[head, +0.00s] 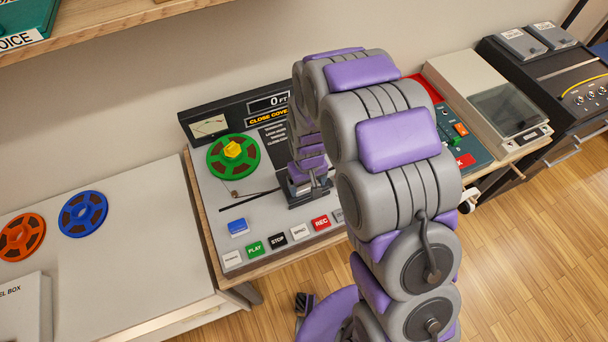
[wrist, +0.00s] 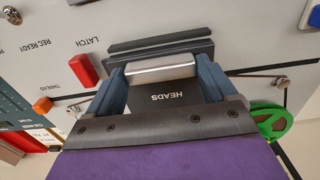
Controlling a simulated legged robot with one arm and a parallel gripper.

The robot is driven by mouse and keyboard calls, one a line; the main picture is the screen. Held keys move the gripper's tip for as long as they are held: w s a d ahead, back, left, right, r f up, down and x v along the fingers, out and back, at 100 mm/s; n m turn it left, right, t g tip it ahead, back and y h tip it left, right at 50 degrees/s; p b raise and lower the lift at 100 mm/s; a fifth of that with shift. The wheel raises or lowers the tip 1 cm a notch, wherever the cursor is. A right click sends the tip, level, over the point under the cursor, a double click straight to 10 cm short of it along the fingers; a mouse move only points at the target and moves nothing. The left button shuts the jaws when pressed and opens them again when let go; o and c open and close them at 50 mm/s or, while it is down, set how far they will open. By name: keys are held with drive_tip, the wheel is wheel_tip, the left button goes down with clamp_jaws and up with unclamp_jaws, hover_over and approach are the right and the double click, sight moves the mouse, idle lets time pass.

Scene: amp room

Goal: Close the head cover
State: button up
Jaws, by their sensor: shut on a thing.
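The head cover is a dark plate marked HEADS (wrist: 167,98) with a silver handle (wrist: 160,68), seen upside down in the wrist view. My gripper (wrist: 160,76) has its two blue-grey fingers on either end of this handle and is shut on it. In the head view my gripper (head: 307,188) is low over the tape machine (head: 265,211), and my arm hides the cover and the machine's right part. The machine's display (head: 268,116) reads CLOSE COVER. How far the cover is open cannot be told.
A red LATCH piece (wrist: 83,70) is beside the cover in the wrist view. A green reel (head: 233,157) sits on the machine, with several push buttons along its front. Red (head: 22,236) and blue (head: 83,214) reels lie on the left table. More equipment stands right.

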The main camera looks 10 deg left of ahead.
drive_tip(key=shift+s+d, duration=0.1)
drive_tip(key=shift+s, duration=0.05)
drive_tip(key=o, duration=1.3)
drive_tip(key=shift+r+p, duration=1.45)
drive_tip(key=shift+r, duration=7.2)
